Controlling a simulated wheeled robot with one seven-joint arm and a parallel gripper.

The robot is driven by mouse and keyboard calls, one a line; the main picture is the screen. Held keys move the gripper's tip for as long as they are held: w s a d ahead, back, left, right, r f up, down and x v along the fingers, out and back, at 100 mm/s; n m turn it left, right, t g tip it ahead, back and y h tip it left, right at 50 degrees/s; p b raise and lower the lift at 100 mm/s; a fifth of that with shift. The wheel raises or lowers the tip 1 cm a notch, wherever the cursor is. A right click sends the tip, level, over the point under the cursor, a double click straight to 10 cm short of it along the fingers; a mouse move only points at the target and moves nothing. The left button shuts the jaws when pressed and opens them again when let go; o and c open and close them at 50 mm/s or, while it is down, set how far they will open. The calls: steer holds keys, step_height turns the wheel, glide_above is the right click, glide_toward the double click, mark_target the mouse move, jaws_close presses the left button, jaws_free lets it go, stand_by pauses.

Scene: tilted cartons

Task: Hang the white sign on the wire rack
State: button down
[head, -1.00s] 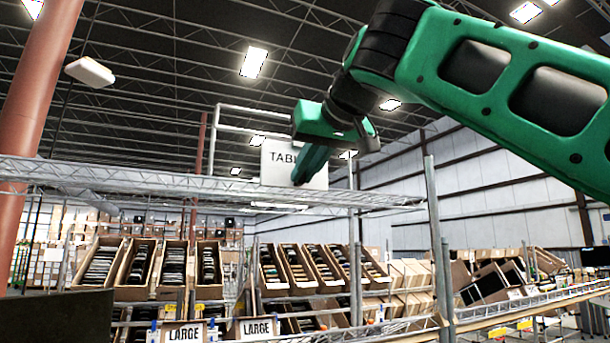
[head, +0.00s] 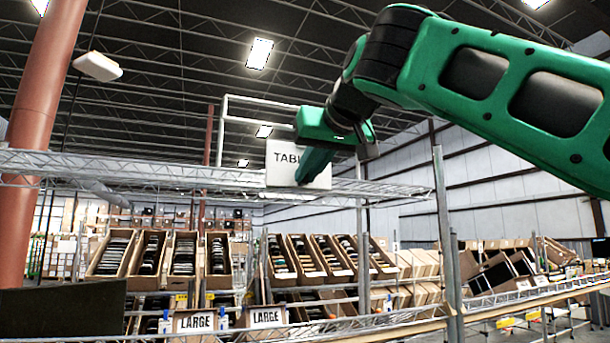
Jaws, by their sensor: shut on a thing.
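The white sign (head: 283,177) with dark letters starting "TAB" is upright in the head view, in front of the upper shelf edge of the wire rack (head: 130,168). My green gripper (head: 312,168) is shut on the sign and covers its right part and the rest of its lettering. The lower part of the sign overlaps the rack's wire edge in the picture. I cannot tell whether the sign touches the wire.
A rack post (head: 447,220) stands to the right of the sign. Tilted cartons (head: 182,255) with dark items fill the shelves below, some with "LARGE" labels (head: 193,321). A red column (head: 45,130) stands at the left. A pale pipe frame (head: 222,130) rises behind the sign.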

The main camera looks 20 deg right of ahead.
steer(key=shift+w+f, duration=0.2)
steer(key=c, duration=1.7)
jaws_free()
steer(key=shift+w, duration=0.15)
steer(key=shift+c, duration=0.2)
steer(key=v, duration=1.1)
steer(key=shift+w+d, duration=0.1)
steer(key=shift+w, duration=0.05)
